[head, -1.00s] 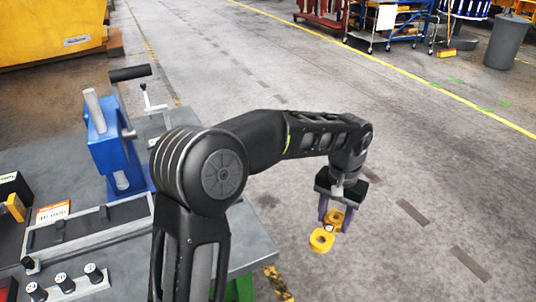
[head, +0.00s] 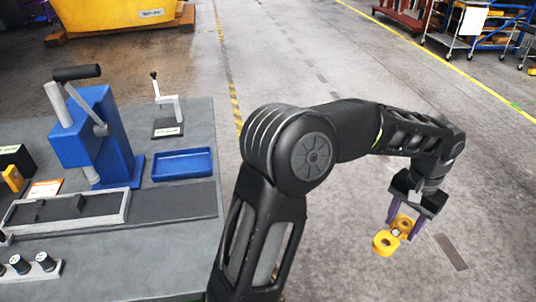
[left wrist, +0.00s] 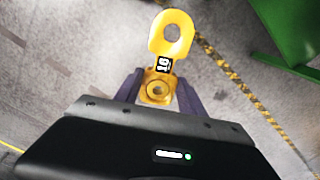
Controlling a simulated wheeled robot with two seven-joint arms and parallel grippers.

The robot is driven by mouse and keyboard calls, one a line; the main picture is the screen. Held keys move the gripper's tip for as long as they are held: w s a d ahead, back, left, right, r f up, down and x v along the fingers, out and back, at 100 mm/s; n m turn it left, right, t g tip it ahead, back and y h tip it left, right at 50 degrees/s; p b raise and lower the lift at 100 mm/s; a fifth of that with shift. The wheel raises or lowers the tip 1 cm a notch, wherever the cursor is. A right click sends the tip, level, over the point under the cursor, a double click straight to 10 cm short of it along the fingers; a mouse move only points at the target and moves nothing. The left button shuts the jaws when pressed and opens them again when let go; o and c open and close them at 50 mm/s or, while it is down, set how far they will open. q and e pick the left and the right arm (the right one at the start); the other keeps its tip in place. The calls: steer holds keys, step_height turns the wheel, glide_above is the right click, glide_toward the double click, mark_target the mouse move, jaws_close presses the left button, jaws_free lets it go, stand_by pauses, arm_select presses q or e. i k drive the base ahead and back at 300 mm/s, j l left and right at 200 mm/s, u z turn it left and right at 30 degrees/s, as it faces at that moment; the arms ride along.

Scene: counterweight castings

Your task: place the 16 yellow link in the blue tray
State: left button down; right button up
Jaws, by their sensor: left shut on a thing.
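My left gripper (head: 407,220) is shut on the yellow link (head: 384,243) and holds it in the air over the floor, right of the table. In the left wrist view the yellow link (left wrist: 170,36) sticks out from between the purple fingers of the left gripper (left wrist: 160,92), and its black and white label reads 16. The blue tray (head: 183,165) lies on the grey table, right of the blue press, well to the left of the gripper; it looks empty. My right gripper is not in view.
A blue press (head: 95,130) with a lever stands on the table (head: 150,245). A small grey stand (head: 167,115) is behind the tray. A metal holder (head: 65,210) and several black knobs (head: 30,264) are at the left. My left arm crosses the middle.

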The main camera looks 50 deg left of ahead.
mark_target(183, 166)
steer(key=i+j+u, duration=0.2)
steer(key=u, duration=0.25)
steer(key=i+u, duration=0.75)
steer(key=u, duration=0.2)
steer(key=i+l+u, duration=0.2)
steer(key=u, duration=0.25)
steer(key=i+u, duration=0.4)
steer(key=i+l, duration=0.05)
steer(key=i, duration=0.05)
